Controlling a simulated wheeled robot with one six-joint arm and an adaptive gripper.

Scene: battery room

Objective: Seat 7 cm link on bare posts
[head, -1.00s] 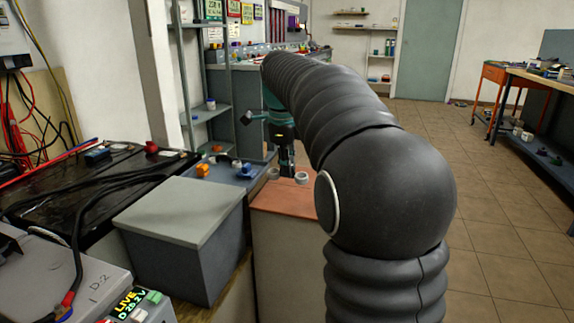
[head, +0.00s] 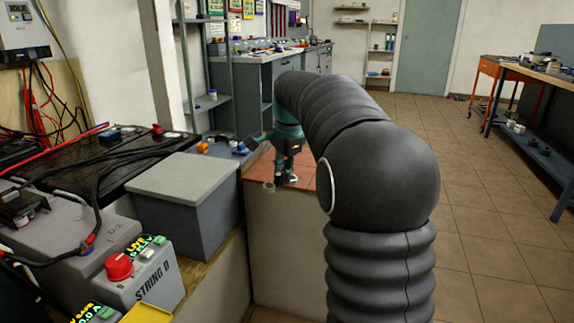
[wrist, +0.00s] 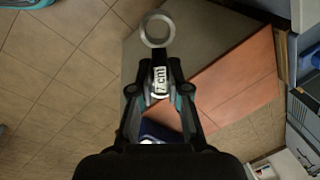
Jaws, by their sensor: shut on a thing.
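My gripper (head: 283,178) is shut on the link in the head view, over the near part of the salmon-coloured worktop. In the wrist view the link's grey body (wrist: 160,80), labelled "7 cm", sits between my fingertips (wrist: 160,75). One ring end (wrist: 157,30) sticks out past the fingers; the other end is hidden by the gripper. A ring of the link (head: 268,187) also shows in the head view, left of my gripper. I cannot make out any bare posts in these views.
A grey box (head: 190,170) stands left of the worktop (head: 255,163). Open tiled floor (head: 475,230) lies to the right.

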